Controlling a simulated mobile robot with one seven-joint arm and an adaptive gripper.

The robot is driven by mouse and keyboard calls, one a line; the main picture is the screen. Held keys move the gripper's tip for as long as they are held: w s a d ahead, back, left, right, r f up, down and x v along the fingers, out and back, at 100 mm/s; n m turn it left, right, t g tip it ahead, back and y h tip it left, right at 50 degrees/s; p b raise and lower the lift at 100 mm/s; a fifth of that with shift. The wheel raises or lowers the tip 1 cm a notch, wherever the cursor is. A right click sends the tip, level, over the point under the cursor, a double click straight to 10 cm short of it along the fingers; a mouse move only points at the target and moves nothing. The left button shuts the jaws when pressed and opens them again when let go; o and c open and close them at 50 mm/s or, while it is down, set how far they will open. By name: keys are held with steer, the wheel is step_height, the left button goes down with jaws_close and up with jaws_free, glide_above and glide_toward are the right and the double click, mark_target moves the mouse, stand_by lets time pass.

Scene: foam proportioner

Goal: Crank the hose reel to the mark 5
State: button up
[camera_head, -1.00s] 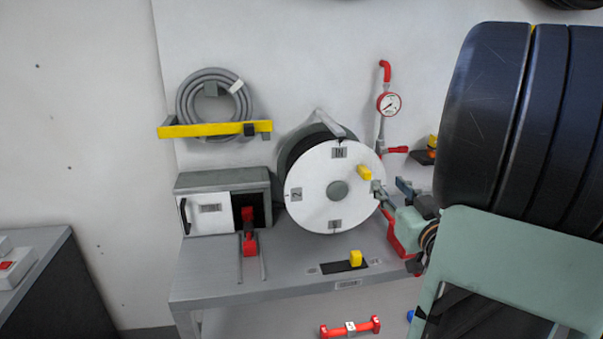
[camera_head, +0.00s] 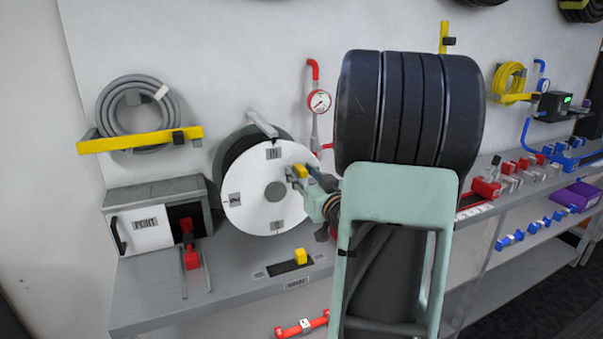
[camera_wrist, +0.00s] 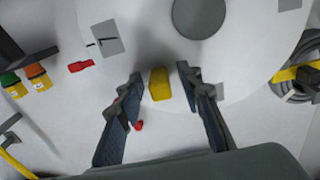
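The hose reel's white disc (camera_head: 251,200) faces me on the bench, with a grey hub and dark labels. One label sits at the top, one at the left reads like 2, and one at the bottom looks like 5, though small. The yellow crank handle (camera_head: 300,171) is at the disc's upper right. My gripper (camera_head: 305,180) is at the handle. In the wrist view, the yellow handle (camera_wrist: 160,84) stands between the open fingers (camera_wrist: 161,80), with a gap on each side. Part of the disc's right edge is hidden by my gripper.
A yellow block (camera_head: 300,256) sits in a dark slot in front. A grey hose coil (camera_head: 134,112) hangs above left, and a red-rimmed gauge (camera_head: 319,101) is on the wall behind.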

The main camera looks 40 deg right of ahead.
steer(key=shift+w, duration=0.1)
jaws_close()
steer(key=shift+d+f, duration=0.1)
stand_by(0.6)
